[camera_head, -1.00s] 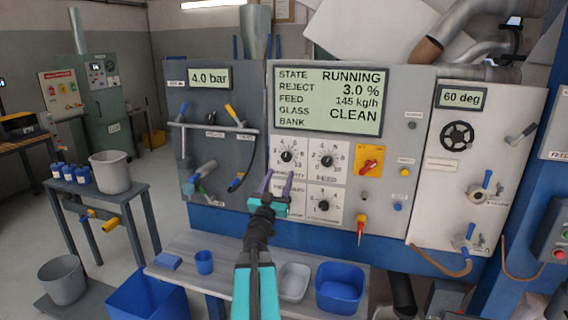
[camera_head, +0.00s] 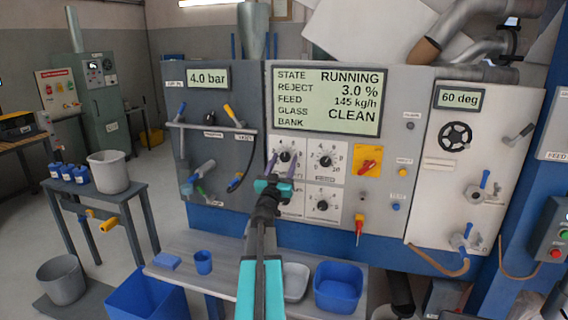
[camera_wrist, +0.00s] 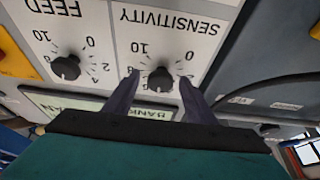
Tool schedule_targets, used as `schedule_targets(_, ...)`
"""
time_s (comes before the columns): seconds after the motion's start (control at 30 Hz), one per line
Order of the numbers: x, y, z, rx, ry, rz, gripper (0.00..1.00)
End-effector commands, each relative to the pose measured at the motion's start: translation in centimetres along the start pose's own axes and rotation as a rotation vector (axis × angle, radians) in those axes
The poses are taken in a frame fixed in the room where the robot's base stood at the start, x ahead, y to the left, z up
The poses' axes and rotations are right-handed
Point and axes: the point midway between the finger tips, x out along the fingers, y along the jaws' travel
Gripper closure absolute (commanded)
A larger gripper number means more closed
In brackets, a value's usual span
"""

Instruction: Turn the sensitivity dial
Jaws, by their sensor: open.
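The sensitivity dial (camera_head: 285,156) is a black knob on a white scale plate at the upper left of the dial group. In the wrist view the sensitivity dial (camera_wrist: 160,80) appears upside down under the word SENSITIVITY. My gripper (camera_head: 281,162) is in front of the panel at this dial. Its two dark purple fingers are open, one on each side of the knob in the wrist view (camera_wrist: 160,86). I cannot tell whether they touch it. The fingers and the teal gripper body hide the lower part of the dial plate.
The feed dial (camera_head: 325,161) is close on the right, with another black dial (camera_head: 322,206) below it. A red switch on a yellow plate (camera_head: 368,161) is further right. The display (camera_head: 327,101) is above. A bench (camera_head: 225,262) with blue containers stands below.

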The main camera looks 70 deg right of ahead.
Motion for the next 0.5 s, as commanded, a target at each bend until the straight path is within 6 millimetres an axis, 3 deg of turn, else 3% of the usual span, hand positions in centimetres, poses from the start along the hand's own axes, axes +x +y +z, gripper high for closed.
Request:
schedule_targets(0.27,0.11,0.10,0.00,0.000,0.000,0.001,0.50)
schedule_targets(0.5,0.15,0.22,0.01,-0.001,0.000,0.002,0.87)
